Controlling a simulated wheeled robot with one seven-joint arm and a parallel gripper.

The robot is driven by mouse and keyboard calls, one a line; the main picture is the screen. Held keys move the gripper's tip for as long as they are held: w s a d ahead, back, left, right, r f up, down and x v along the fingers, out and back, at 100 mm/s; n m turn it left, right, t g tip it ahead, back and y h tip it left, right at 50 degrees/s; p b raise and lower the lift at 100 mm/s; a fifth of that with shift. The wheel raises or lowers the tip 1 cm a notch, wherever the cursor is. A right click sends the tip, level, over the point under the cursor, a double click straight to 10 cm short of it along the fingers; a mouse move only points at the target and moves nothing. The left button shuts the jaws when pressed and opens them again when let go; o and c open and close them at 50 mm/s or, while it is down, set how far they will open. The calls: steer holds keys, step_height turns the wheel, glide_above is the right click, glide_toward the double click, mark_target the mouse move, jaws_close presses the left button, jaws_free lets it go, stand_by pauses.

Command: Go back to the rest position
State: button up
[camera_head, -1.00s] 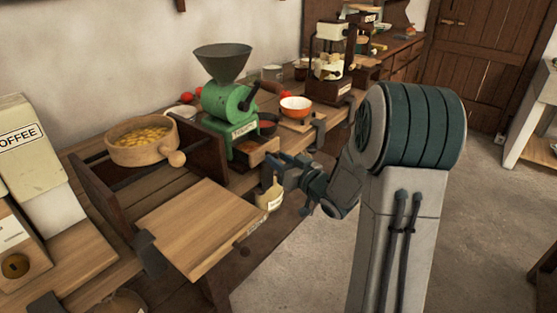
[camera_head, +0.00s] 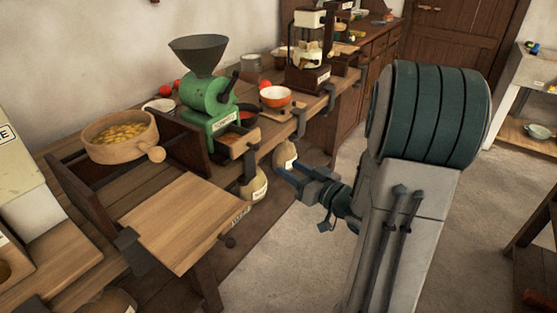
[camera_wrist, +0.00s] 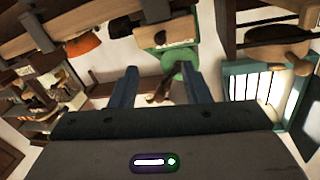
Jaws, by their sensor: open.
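My gripper (camera_head: 281,170) is open, with nothing seen between its fingers. In the head view it is in front of the workbench's front edge, below the green grinder (camera_head: 210,100) and to its right. In the wrist view my two blue-grey fingers (camera_wrist: 157,85) are spread apart, and the green grinder (camera_wrist: 178,55) shows beyond them. The jar with a label (camera_head: 259,188) and another pale labelled jar (camera_head: 287,155) show beside and behind the gripper, under the bench edge. I cannot tell whether the fingers touch the second jar.
The workbench carries a wooden pot of yellow food (camera_head: 122,146), a tilted wooden board (camera_head: 180,220) and an orange bowl (camera_head: 275,96). Clamps (camera_head: 299,122) stick out along its front edge. Open floor (camera_head: 285,250) lies in front of the bench. A pale shelf unit stands at the far right.

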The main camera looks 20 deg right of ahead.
steer(key=shift+v, duration=0.95)
step_height(320, 180, up, 10)
steer(key=d+m+g+h+p, duration=0.1)
steer(key=m+g+h+p, duration=0.2)
steer(key=g+h+p, duration=0.5)
steer(key=s+a+r+g+p, duration=0.2)
steer(key=s+a+r+p, duration=0.1)
steer(key=s, duration=0.5)
steer(key=s+a+r+g+p, duration=0.3)
steer(key=s+a+p, duration=0.3)
steer(key=s+a, duration=0.2)
steer(key=shift+s+r+g, duration=0.3)
steer(key=shift+s+r, duration=0.2)
steer(key=shift+s, duration=0.25)
